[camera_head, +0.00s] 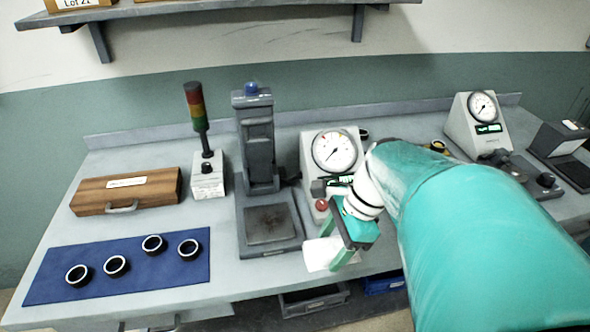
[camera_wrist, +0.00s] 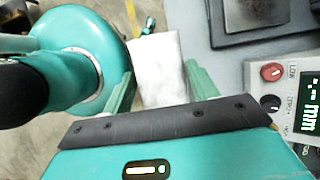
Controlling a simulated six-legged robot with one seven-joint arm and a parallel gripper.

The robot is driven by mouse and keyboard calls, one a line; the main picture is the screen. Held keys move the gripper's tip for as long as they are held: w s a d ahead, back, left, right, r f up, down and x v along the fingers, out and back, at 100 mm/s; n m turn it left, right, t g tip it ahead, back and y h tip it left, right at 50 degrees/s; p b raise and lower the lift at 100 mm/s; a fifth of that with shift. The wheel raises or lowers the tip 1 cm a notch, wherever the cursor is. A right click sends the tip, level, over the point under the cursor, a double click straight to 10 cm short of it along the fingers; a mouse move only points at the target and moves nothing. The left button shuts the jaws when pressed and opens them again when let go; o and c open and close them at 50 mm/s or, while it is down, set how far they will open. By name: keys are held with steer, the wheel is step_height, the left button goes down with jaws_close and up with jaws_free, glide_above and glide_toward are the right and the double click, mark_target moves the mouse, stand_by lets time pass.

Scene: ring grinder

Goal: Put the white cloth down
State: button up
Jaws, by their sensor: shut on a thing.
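The white cloth (camera_head: 318,255) is at the front edge of the workbench, below the round dial gauge. In the wrist view the cloth (camera_wrist: 158,66) is a pale, flat rectangle between my fingers, over the bench edge with floor to its left. My gripper (camera_head: 338,242) points down and is shut on the cloth; its fingers stand apart on either side of it in the wrist view (camera_wrist: 160,85). I cannot tell whether the cloth touches the bench top.
A grey press stand (camera_head: 268,222) is just left of the cloth. The dial gauge (camera_head: 334,152) with a red knob is close behind. A blue mat (camera_head: 130,284) with several black rings and a wooden case (camera_head: 126,192) lie left. An open drawer (camera_head: 314,300) is below.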

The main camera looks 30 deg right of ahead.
steer(key=shift+s+d, duration=0.2)
steer(key=shift+w+a+f, duration=0.1)
steer(key=shift+a, duration=0.1)
steer(key=w+d+f, duration=0.1)
steer(key=d+f, duration=0.2)
steer(key=d, duration=0.1)
steer(key=w+d+f, duration=0.2)
steer(key=d+f, duration=0.1)
steer(key=d, duration=0.1)
steer(key=w+d+f, duration=0.2)
steer(key=d+f, duration=0.1)
steer(key=d, duration=0.1)
steer(key=shift+w+d+f, duration=0.1)
steer(key=shift+w+f, duration=0.1)
steer(key=shift+w, duration=0.05)
steer(key=shift+w+d+f, duration=0.1)
steer(key=shift+d+f, duration=0.1)
steer(key=shift+f, duration=0.1)
steer(key=shift+a+f, duration=0.1)
steer(key=shift+f, duration=1.3)
